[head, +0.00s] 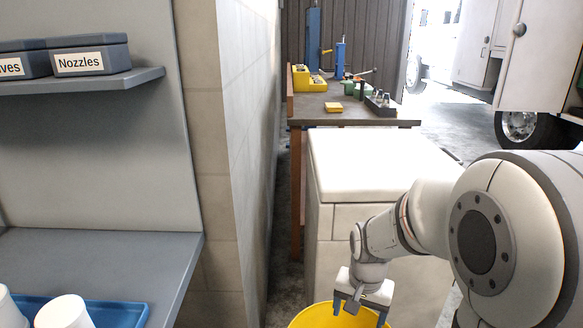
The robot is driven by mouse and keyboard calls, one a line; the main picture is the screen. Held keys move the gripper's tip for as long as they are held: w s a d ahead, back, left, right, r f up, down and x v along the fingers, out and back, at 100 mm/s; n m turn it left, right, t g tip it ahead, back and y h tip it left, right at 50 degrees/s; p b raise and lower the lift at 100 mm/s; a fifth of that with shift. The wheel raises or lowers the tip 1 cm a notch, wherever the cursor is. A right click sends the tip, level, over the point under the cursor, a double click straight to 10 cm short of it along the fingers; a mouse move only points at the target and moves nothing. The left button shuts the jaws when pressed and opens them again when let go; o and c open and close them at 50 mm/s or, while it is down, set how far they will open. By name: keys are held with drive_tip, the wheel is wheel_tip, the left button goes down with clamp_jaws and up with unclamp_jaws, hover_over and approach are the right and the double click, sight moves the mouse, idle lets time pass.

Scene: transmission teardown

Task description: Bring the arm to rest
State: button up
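My arm comes in from the right side of the head view, bent, with its wrist pointing down. My gripper (367,308) hangs near the bottom edge, right of the centre. Its fingers look spread, and I see nothing held between them. A yellow round container (318,317) is below and behind the gripper in the picture. Only its upper part shows, and I cannot tell whether the fingers reach inside its rim.
A workbench (322,118) with a yellow block (334,107), a dark tray (381,109) and blue tools stands at the back. Left are a grey shelf (100,80) with labelled bins and a blue tray (120,313) with white cups. A white flat-topped block (375,160) is beyond my gripper.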

drive_tip(key=s+r+n+p, duration=0.1)
drive_tip(key=s+r+p, duration=0.2)
drive_tip(key=r+p, duration=0.3)
drive_tip(key=s+r+n+t+p, duration=0.1)
drive_tip(key=s+r+p, duration=0.3)
drive_tip(key=r, duration=1.1)
drive_tip(key=s+r+n+t+p, duration=0.1)
drive_tip(key=s+r+p, duration=0.3)
drive_tip(key=r+p, duration=0.6)
drive_tip(key=shift+s+r+n, duration=0.25)
drive_tip(key=shift+r+n, duration=0.2)
drive_tip(key=shift+n, duration=0.45)
drive_tip(key=shift+s+r, duration=0.25)
